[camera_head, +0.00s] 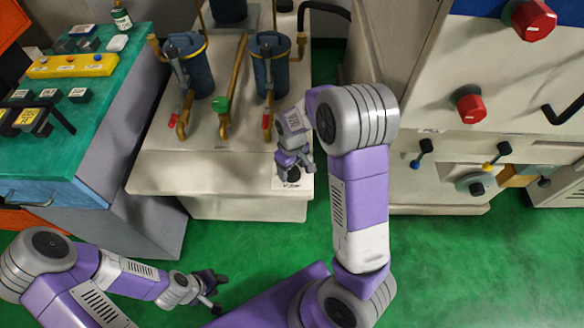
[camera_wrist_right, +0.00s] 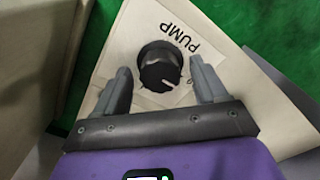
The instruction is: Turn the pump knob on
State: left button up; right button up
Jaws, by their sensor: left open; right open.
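The pump knob (camera_wrist_right: 160,68) is black and round with a pale mark on it, on a cream plate (camera_wrist_right: 205,22) labelled PUMP. In the head view the knob (camera_head: 292,175) sits at the front right corner of the cream pump unit (camera_head: 240,150), partly hidden by my right gripper (camera_head: 294,165). In the right wrist view my right gripper (camera_wrist_right: 160,88) is open, with one finger on each side of the knob. I cannot tell whether the fingers touch it. My left gripper (camera_head: 216,284) is open and empty, low over the green floor at the lower left.
Blue filter canisters (camera_head: 190,65) with brass pipes and red and green valve handles stand on the unit behind my right gripper. A green-topped bench (camera_head: 85,110) is at the left. A cream machine with red knobs (camera_head: 468,104) is at the right. The green floor (camera_head: 450,260) in front is clear.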

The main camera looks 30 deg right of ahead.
jog(key=c, duration=1.1)
jog(key=shift+o, duration=0.2)
jog(key=m+p, duration=0.3)
jog(key=shift+r+m, duration=0.15)
jog(key=shift+m, duration=0.15)
jog(key=m+p, duration=0.3)
jog(key=m, duration=0.2)
jog(key=shift+m, duration=0.3)
jog(key=m+p, duration=0.3)
jog(key=m, duration=0.1)
jog(key=shift+m+p, duration=1.35)
jog(key=shift+m, duration=1.15)
